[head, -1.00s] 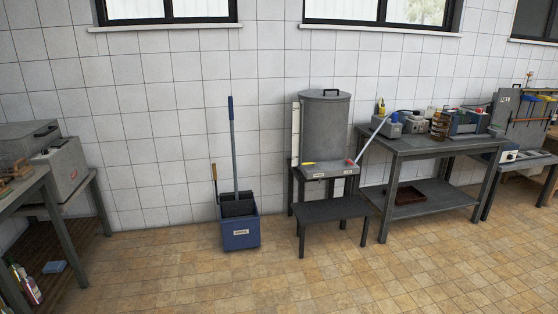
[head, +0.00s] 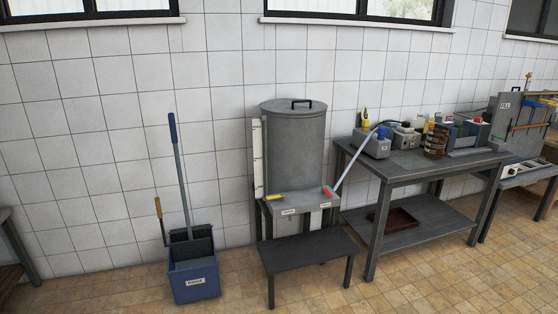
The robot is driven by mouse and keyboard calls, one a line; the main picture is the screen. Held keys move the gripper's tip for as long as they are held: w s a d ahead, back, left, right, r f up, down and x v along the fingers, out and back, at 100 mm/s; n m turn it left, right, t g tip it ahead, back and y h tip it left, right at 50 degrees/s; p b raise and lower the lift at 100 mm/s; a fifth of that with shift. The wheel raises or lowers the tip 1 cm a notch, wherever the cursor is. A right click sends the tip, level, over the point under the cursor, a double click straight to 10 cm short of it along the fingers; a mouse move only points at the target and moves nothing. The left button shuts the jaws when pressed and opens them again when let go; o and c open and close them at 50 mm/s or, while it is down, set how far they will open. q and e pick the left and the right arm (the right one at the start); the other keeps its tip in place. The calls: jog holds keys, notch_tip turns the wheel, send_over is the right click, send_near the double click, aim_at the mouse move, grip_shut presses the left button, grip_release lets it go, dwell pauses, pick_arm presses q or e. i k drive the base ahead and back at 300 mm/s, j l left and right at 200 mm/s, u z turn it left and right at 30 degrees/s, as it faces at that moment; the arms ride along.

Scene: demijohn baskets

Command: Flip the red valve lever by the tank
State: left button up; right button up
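The grey lidded tank (head: 295,150) stands against the tiled wall on a stand, in the middle of the head view. A grey ledge (head: 300,202) at its front carries two levers. The red valve lever (head: 329,193) is at the right end, near the foot of a pale hose (head: 350,157). A yellow lever (head: 275,197) is at the left end. Small labels are on the ledge's front, too small to read. Neither of my grippers is in view.
A low dark bench (head: 308,250) stands in front of the tank. A blue mop bucket (head: 194,275) is to its left. A grey worktable (head: 425,165) with several devices is to the right. The tiled floor in front is partly clear.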

aim_at(323, 189)
jog(key=i+l, duration=0.1)
jog(key=l, duration=0.3)
jog(key=i+l, duration=0.1)
jog(key=l, duration=0.3)
jog(key=i+l, duration=0.1)
jog(key=l, duration=0.25)
jog(key=i+l, duration=0.1)
jog(key=l, duration=0.3)
jog(key=i+u, duration=0.35)
jog(key=i, duration=1.1)
